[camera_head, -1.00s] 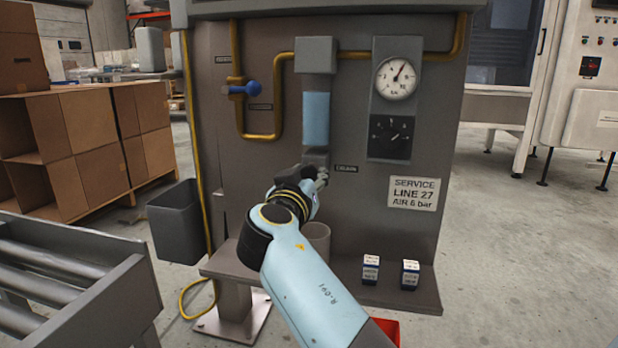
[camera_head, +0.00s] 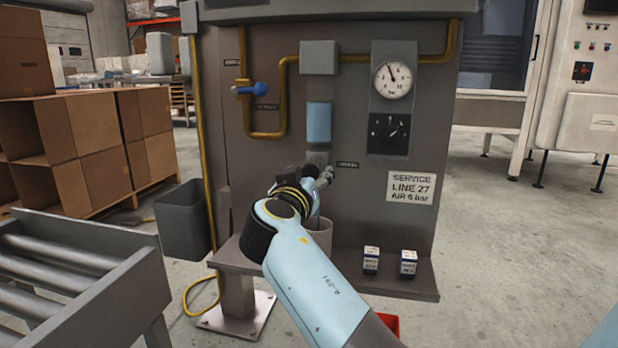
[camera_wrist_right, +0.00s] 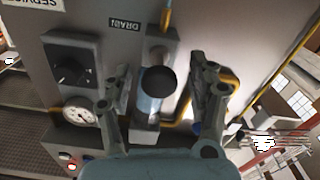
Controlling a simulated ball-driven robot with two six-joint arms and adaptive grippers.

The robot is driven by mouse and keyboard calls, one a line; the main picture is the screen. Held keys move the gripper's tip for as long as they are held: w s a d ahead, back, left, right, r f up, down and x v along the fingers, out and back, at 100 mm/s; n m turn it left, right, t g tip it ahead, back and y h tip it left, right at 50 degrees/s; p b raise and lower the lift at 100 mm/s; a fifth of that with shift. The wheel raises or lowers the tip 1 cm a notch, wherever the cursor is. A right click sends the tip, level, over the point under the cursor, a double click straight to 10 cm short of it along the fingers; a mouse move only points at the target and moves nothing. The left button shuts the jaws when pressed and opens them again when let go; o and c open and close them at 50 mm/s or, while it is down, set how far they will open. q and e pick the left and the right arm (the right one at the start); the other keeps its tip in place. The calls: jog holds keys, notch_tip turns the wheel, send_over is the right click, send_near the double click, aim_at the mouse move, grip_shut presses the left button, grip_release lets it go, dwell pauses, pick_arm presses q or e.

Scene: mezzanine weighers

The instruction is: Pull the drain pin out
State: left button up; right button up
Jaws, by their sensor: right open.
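My right gripper (camera_head: 325,176) is in front of the grey service panel (camera_head: 260,170), just below the blue filter bowl (camera_head: 319,122) and beside the small DRAIN label (camera_head: 347,165). In the right wrist view, its two fingers (camera_wrist_right: 160,95) stand apart. A dark round knob, apparently the drain pin's end (camera_wrist_right: 157,82), shows between them, with space on both sides. The blue bowl (camera_wrist_right: 150,105) is behind it. The wrist hides the pin in the head view. My left gripper is not in view.
A grey cup (camera_head: 318,238) stands on the shelf (camera_head: 400,285) below the gripper. Two small boxes (camera_head: 371,260) stand to its right. A gauge (camera_head: 393,78), a black dial (camera_head: 389,133) and a blue-handled valve (camera_head: 248,90) are on the panel. A roller conveyor (camera_head: 70,265) is at left.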

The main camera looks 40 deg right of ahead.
aim_at(310, 165)
jog(key=shift+r, duration=0.2)
notch_tip(310, 165, up, 10)
jog(key=shift+f, duration=0.2)
dwell(0.6)
